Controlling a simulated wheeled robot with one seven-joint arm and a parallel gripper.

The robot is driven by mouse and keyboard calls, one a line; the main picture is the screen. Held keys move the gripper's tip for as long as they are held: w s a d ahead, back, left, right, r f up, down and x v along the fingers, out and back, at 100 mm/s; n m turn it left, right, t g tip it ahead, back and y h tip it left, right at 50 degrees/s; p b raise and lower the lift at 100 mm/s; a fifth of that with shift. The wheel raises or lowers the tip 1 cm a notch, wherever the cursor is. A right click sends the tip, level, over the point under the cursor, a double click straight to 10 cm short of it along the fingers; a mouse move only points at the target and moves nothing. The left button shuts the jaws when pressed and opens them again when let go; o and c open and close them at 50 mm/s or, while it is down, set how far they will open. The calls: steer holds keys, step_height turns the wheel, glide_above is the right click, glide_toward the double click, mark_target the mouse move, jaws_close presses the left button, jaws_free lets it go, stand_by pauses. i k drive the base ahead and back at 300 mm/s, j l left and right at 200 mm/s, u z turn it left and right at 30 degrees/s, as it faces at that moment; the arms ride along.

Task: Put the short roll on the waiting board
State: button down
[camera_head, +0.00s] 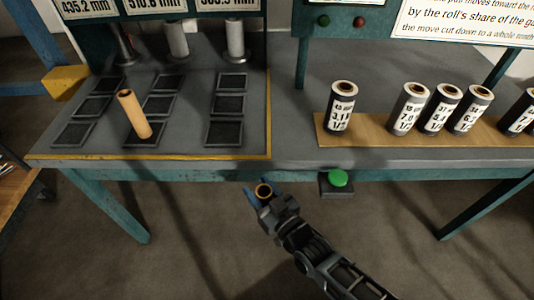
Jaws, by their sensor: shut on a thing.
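My gripper (264,192), with blue fingertips, is shut on a small roll whose tan ring end and dark hole (264,189) show between the fingers. The rest of that roll is hidden by the gripper. It is in front of the table's edge, over the floor. A light wooden board (380,143) lies on the right of the table, apparently the waiting board. Several dark grey rolls with white labels stand upright on it: one (340,108) at its left, then a gap, then others (408,108) close together. The last is cut off by the picture's right edge.
Behind are spindles, two with pale rolls (235,38), under number displays. A green button (338,178) sits at the table's front edge. A teal post (302,62) carries a sign panel.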

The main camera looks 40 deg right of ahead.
mark_target(477, 129)
steer(key=k+l+u, duration=0.1)
steer(key=u, duration=0.3)
steer(key=k+l+u, duration=0.15)
steer(key=u, duration=0.25)
steer(key=k+l+u, duration=0.1)
steer(key=u, duration=0.3)
steer(key=k+l+u, duration=0.1)
steer(key=u, duration=0.3)
steer(key=k+l, duration=0.1)
steer(key=k, duration=0.9)
steer(key=k+z, duration=0.4)
steer(key=k+l+z, duration=0.15)
steer(key=z, duration=0.3)
